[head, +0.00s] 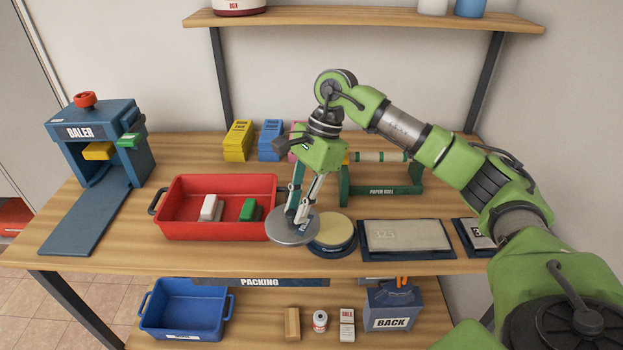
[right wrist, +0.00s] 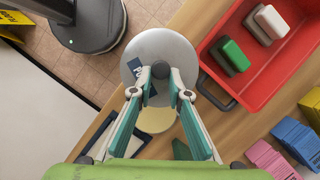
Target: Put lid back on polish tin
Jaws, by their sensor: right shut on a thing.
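The round silver lid (head: 280,233) is in my right gripper (head: 297,217), whose fingers are shut on its top. The open polish tin (head: 338,242), with a pale yellow top and dark side, stands on the table just right of the lid. The lid overlaps the tin's left edge in the head view; how high it is above the table is hard to tell. In the right wrist view the lid (right wrist: 172,45) shows beyond the fingertips (right wrist: 160,72), and the tin (right wrist: 157,120) shows between the fingers. My left gripper is not in view.
A red tray (head: 215,188) with a white and a green block stands left of the lid. A blue baler (head: 95,140) is at the far left.

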